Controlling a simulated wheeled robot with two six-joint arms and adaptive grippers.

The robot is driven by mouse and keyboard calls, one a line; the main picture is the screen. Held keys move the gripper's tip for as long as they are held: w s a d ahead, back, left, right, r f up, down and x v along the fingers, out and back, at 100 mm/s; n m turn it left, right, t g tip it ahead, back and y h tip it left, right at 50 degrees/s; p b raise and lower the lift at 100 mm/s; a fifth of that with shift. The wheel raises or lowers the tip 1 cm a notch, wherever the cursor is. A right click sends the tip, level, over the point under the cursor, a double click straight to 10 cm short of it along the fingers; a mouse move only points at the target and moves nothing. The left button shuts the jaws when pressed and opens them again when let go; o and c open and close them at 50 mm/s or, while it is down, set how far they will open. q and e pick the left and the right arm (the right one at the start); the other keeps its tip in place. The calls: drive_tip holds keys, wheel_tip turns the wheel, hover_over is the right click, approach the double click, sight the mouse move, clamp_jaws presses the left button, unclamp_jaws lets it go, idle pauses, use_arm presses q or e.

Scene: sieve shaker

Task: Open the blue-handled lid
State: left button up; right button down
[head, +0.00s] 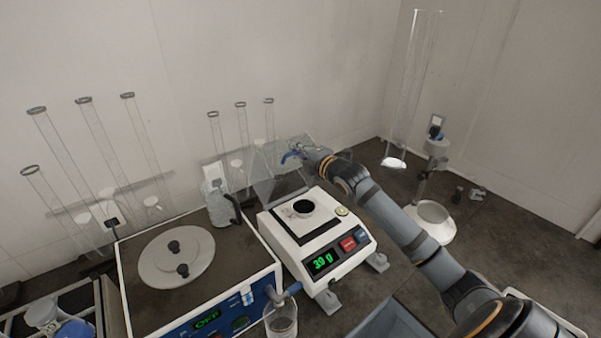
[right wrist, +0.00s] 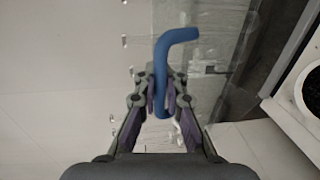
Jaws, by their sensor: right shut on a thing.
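The clear lid (head: 268,180) stands raised and tilted at the back of the white balance (head: 318,288). Its blue handle (head: 291,155) is at the lid's upper part. My right gripper (head: 306,150) reaches in from the right and is shut on the blue handle. In the right wrist view the bent blue handle (right wrist: 176,38) passes between the fingers of the gripper (right wrist: 163,92), with the clear panel (right wrist: 215,50) behind it. A small dish with dark contents (head: 303,207) sits uncovered on the balance pan. My left gripper is not in view.
A blue-fronted machine with a round grey disc (head: 176,257) stands left of the balance. A glass beaker (head: 281,318) is under its spout. Several tall clear tubes (head: 142,130) stand at the back left. A tall cylinder (head: 408,90) stands at the back right.

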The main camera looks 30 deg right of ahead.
drive_tip(key=shift+w+r, duration=0.35)
drive_tip(key=shift+w, duration=0.1)
drive_tip(key=shift+w+a+g+p, duration=0.1)
drive_tip(key=shift+w+g+p, duration=0.4)
drive_tip(key=shift+w+g, duration=0.15)
drive_tip(key=shift+w, duration=0.1)
drive_tip(key=c, duration=1.7)
unclamp_jaws()
drive_tip(key=shift+r, duration=5.05)
drive_tip(key=shift+c, duration=0.4)
